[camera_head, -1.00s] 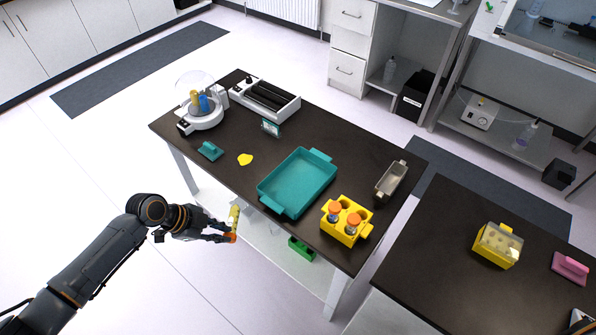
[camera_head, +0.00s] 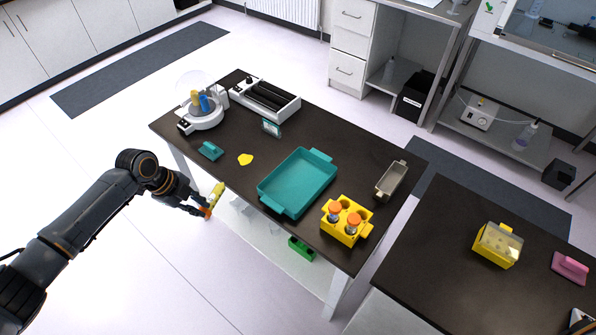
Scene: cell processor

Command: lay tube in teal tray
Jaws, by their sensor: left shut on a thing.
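The teal tray (camera_head: 314,203) lies on the dark table and looks empty. My left gripper (camera_head: 206,204) is shut on a tube (camera_head: 216,194) with a yellowish body and an orange end. The tube is tilted, with its orange end toward the lower left. The gripper holds it in front of the table's near left edge, to the left of the teal tray and apart from it. My right gripper is not in view.
A yellow rack (camera_head: 342,233) with orange-capped tubes stands right of the tray. A beige bin (camera_head: 391,181) is behind it. A yellow patch (camera_head: 245,160), a teal block (camera_head: 209,151) and a white centrifuge (camera_head: 205,118) are on the table's left part.

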